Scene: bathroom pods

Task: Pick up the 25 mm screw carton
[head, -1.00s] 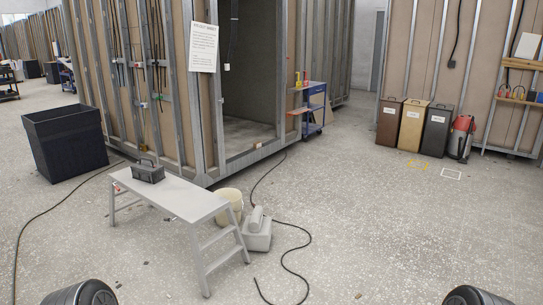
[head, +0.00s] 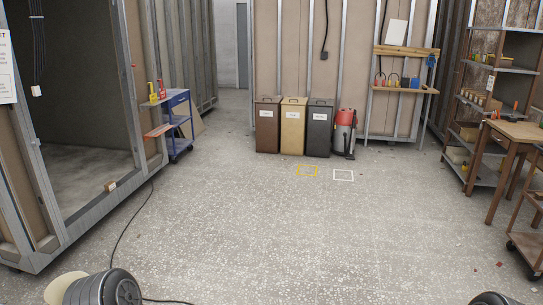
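I cannot make out a carton marked 25 mm. Several small brown carton-like boxes (head: 481,99) stand on a shelf of the rack at the far right, too small to read. A small tan block or box (head: 110,186) lies on the pod's door sill at the left; I cannot tell what it is. Neither gripper is in view. Only dark rounded parts of my arms show at the bottom edge, left and right of the middle.
A wooden table (head: 520,131) and a shelf rack (head: 462,83) stand at the right. Three bins, brown (head: 267,128), tan (head: 292,128) and dark grey (head: 319,131), and a red vacuum (head: 344,130) stand at the back. A blue cart (head: 178,122) is by the pod. The middle floor is clear.

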